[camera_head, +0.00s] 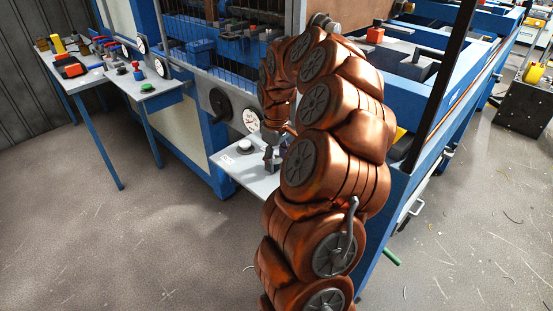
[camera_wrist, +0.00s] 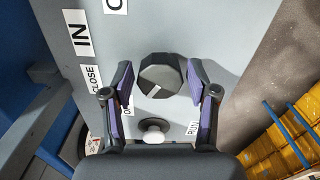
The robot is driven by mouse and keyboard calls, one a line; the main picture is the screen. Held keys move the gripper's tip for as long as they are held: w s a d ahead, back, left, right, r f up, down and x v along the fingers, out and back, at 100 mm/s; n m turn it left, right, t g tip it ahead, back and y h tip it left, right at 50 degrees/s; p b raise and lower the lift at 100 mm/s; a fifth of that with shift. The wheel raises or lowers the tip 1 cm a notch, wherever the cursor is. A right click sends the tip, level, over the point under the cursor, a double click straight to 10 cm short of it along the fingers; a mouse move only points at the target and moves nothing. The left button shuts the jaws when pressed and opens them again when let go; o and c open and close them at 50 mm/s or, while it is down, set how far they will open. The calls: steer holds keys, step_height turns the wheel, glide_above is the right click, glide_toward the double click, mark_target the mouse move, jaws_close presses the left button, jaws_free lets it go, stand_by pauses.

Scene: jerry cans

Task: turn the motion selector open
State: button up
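In the wrist view a black faceted knob (camera_wrist: 162,76) stands on a light grey panel (camera_wrist: 225,30). It appears to be the motion selector. Labels around it read "CLOSE" (camera_wrist: 92,80), "IN" (camera_wrist: 81,33) and "RUN" (camera_wrist: 192,127); another, starting with "O", is partly hidden by the left finger. My gripper (camera_wrist: 159,78) is open, with one purple-padded finger on each side of the knob. Gaps show between knob and pads in this view. In the head view my gripper (camera_head: 272,158) is over the small panel (camera_head: 243,165); the knob is not clear there.
A pale round-topped button (camera_wrist: 153,132) sits just below the knob in the wrist view, close to my gripper's body. In the head view, side tables with tools (camera_head: 145,84) stand at left beside the blue machine (camera_head: 215,150). The floor at front left is clear.

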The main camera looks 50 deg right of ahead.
mark_target(276, 160)
steer(key=shift+o, duration=0.8)
steer(key=shift+r, duration=0.1)
step_height(276, 160, up, 12)
stand_by(0.6)
